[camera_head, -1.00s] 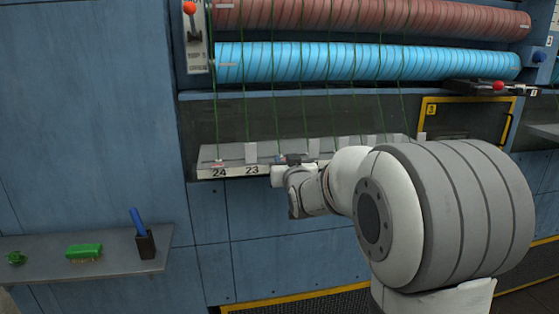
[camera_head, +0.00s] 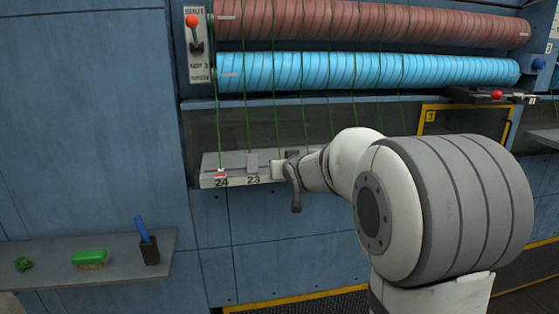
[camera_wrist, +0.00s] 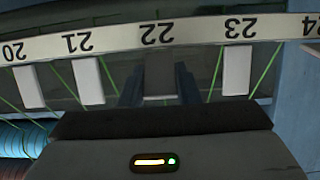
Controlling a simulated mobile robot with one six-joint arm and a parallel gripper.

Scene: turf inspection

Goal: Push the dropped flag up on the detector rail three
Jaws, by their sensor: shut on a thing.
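The detector rail (camera_head: 238,181) is a pale numbered bar under the blue roller. At 24 a flag with a red mark (camera_head: 220,174) lies low, while the flag at 23 (camera_head: 252,162) stands up. My gripper (camera_head: 279,169) is at the rail just right of 23; its fingertips are hard to make out there. In the wrist view the rail (camera_wrist: 190,31) is upside down, with white flags at 21 (camera_wrist: 88,82) and 23 (camera_wrist: 236,70). There my gripper's dark fingers (camera_wrist: 159,86) are shut on a shaded grey flag at 22 (camera_wrist: 158,78).
Green threads (camera_head: 276,115) run down from the rollers (camera_head: 350,68) close to my gripper. A red-knobbed nip lever (camera_head: 193,33) is at upper left.

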